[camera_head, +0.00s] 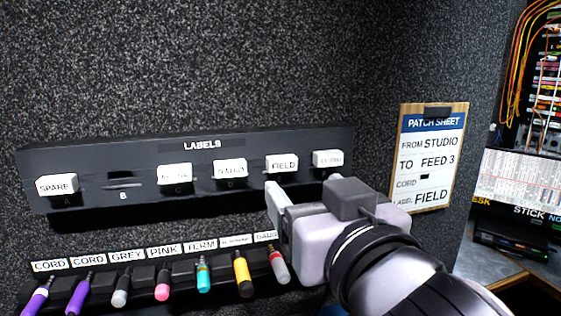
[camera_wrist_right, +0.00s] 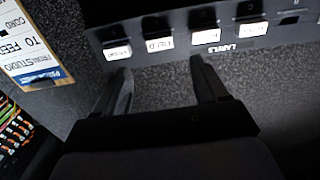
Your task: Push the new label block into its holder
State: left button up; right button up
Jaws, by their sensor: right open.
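The white FIELD label block (camera_head: 282,163) sits in the black LABELS rack (camera_head: 100,160), fifth from the left. It also shows, upside down, in the right wrist view (camera_wrist_right: 159,45). My right gripper (camera_head: 283,196) is just below and in front of this block. In the right wrist view my right gripper (camera_wrist_right: 162,70) is open and empty, its fingertips apart on either side of the FIELD block's line. The gripper body hides part of the rack's right end in the head view. Which holder the task means cannot be told. My left gripper is out of view.
Slot B (camera_head: 123,184) in the rack has no white block. Other label blocks, such as SPARE (camera_head: 57,186), flank it. Several coloured cords (camera_head: 163,285) hang below. The patch sheet (camera_head: 430,158) is on the wall at right, reading LABEL FIELD.

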aim_at(283, 166)
jog(key=shift+w, duration=0.1)
jog(key=shift+x, duration=4.45)
jog(key=shift+f, duration=0.1)
grip_shut()
jog(key=v, duration=0.6)
jog(key=shift+v, duration=1.55)
